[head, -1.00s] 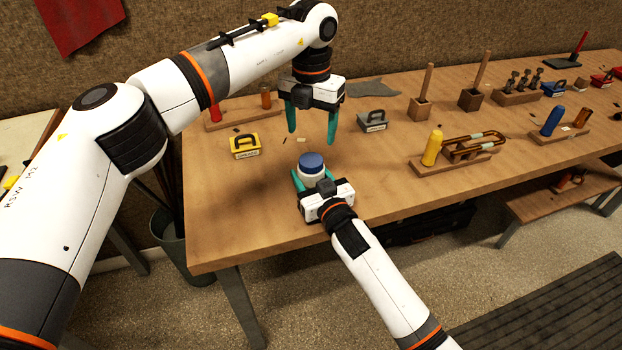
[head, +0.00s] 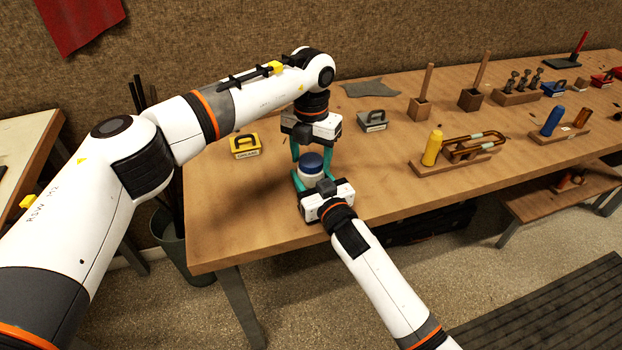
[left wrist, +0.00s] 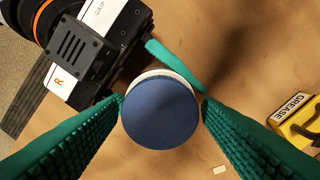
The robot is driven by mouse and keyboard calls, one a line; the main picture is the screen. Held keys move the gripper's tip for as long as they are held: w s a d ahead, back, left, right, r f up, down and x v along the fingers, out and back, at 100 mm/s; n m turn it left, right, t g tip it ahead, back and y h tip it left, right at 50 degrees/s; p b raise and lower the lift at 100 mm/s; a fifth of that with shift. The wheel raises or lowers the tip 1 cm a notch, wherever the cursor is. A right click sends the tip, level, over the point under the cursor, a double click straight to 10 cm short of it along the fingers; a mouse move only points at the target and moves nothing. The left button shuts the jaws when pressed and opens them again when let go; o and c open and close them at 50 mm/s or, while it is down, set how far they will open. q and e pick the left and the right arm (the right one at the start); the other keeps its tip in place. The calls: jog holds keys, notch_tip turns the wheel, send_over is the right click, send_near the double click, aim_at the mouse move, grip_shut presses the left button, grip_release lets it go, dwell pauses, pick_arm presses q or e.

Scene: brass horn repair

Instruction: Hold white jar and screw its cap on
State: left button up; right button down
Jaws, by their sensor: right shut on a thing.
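The white jar (head: 311,178) stands upright near the front left of the workbench. Its blue cap (head: 312,160) sits on top; I cannot tell whether the threads are engaged. My right gripper (head: 314,182) is shut on the white jar from the front. My left gripper (head: 311,154) points straight down above the jar, its green fingers on either side of the cap. In the left wrist view the blue cap (left wrist: 160,112) lies between the open fingers, with little gap. A rim of the white jar (left wrist: 178,76) shows past the cap.
A yellow grease box (head: 245,146) lies left of the jar, and a grey box (head: 373,121) stands behind right. A yellow-handled tool (head: 432,148) and a brass slide (head: 470,146) rest on a wooden stand farther right. Bench between them is clear.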

pick_arm(q)
jog(key=c, duration=0.7)
jog(key=o, duration=1.1)
notch_tip(320, 180, up, 12)
pick_arm(e)
jog(key=shift+c, duration=2.4)
grip_release()
